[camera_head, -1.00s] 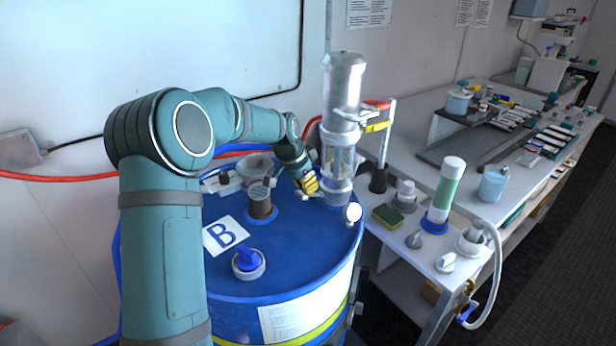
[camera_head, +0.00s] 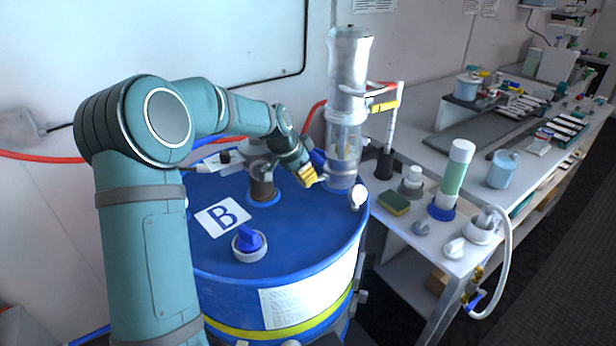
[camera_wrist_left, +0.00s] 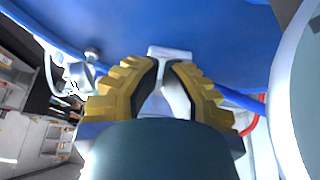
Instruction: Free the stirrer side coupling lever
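My left gripper (camera_head: 316,178) has yellow fingers and is low over the blue drum top, between a short metal fitting (camera_head: 262,182) and the tall clear-and-metal cylinder (camera_head: 345,110). In the left wrist view, a pale metal lever (camera_wrist_left: 170,52) with a wider end shows between the fingertips (camera_wrist_left: 167,68). The fingers are close on both sides of it and appear to grip it. In the head view a small light lever end (camera_head: 323,178) shows at the fingertips. The coupling under it is mostly hidden by the gripper. My right gripper is not in view.
A bench (camera_head: 410,235) with a sponge (camera_head: 394,203) and a green bottle (camera_head: 453,175) stands right.

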